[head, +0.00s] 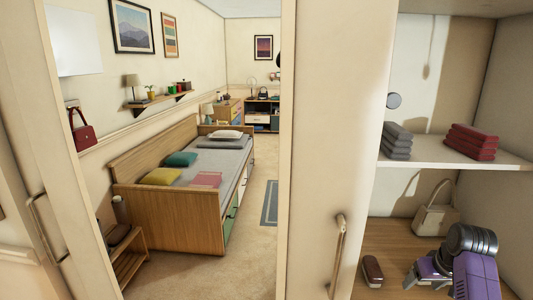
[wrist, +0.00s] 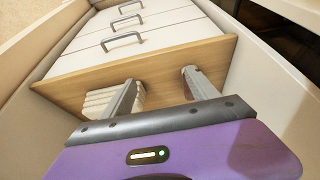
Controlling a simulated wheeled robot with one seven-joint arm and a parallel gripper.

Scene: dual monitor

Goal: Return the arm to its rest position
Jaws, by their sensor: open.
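My arm, in purple and dark grey, shows at the lower right of the head view, in front of the lower wooden shelf of an open cupboard. In the wrist view my gripper (wrist: 158,78) has its two grey fingers spread well apart, with nothing between them. Beyond the fingertips is a wooden panel (wrist: 215,52) along white drawer fronts (wrist: 135,30) with several metal handles. A pale folded stack (wrist: 98,103) lies beside the left finger, partly hidden by it; I cannot tell whether they touch.
The cupboard holds grey folded cloths (head: 396,141) and red folded cloths (head: 471,142) on a white shelf (head: 430,161). A beige handbag (head: 436,219) and a brown object (head: 372,270) sit below. Left, beyond a door frame, are a bed (head: 165,215) and open floor (head: 195,268).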

